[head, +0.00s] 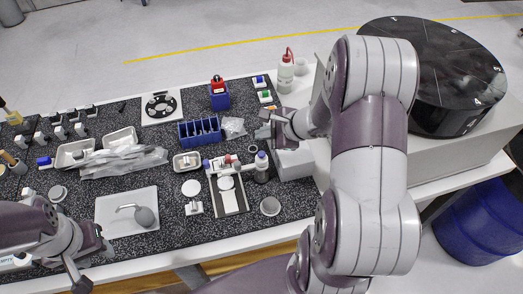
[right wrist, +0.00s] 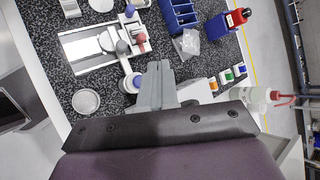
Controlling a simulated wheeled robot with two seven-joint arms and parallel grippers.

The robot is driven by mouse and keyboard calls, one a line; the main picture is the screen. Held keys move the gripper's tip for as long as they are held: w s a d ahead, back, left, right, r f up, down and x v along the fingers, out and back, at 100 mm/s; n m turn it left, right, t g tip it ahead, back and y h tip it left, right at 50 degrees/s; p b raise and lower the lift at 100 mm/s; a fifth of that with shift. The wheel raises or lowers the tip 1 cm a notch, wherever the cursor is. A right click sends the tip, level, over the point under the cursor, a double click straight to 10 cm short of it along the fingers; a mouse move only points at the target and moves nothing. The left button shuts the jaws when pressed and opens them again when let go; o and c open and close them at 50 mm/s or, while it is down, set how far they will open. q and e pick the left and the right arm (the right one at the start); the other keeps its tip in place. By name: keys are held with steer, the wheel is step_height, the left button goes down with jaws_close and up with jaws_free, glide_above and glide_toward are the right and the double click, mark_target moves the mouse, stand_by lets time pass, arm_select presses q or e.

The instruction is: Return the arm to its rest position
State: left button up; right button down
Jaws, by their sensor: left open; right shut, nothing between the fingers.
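My right arm reaches over the black speckled table from the right. Its gripper (head: 266,129) is above the table's right part, behind the fixture (head: 229,186). In the right wrist view its fingers (right wrist: 157,78) are together, with nothing between them. The fixture, with a light plate and small round knobs, also shows in that view (right wrist: 72,48), apart from the fingers. My left gripper (head: 92,264) is at the table's front left edge, open and empty. The right arm hides part of the table's right end.
A blue rack (head: 200,132) and a white-and-red bottle (head: 286,75) stand near the right gripper. A white box (head: 294,163) is beside it. A black round machine (head: 440,70) is at the right. A tray (head: 127,212) with a grey bulb blower lies near my left gripper.

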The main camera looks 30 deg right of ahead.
stand_by(0.6)
steer(key=s+a+f+n+g+h+b, duration=0.2)
steer(key=s+n, duration=0.4)
steer(key=n, duration=0.4)
steer(key=s+a+f+n+g+h+b, duration=0.2)
steer(key=s+a+f+n+g+b, duration=0.1)
steer(key=n, duration=0.8)
steer(key=s+a+g+b, duration=0.1)
steer(key=s+a+b, duration=0.1)
steer(key=s+a, duration=0.1)
steer(key=shift+s+a+n+g, duration=0.2)
steer(key=shift+s+n+g, duration=0.1)
steer(key=shift+s+g, duration=0.1)
steer(key=shift+a, duration=0.1)
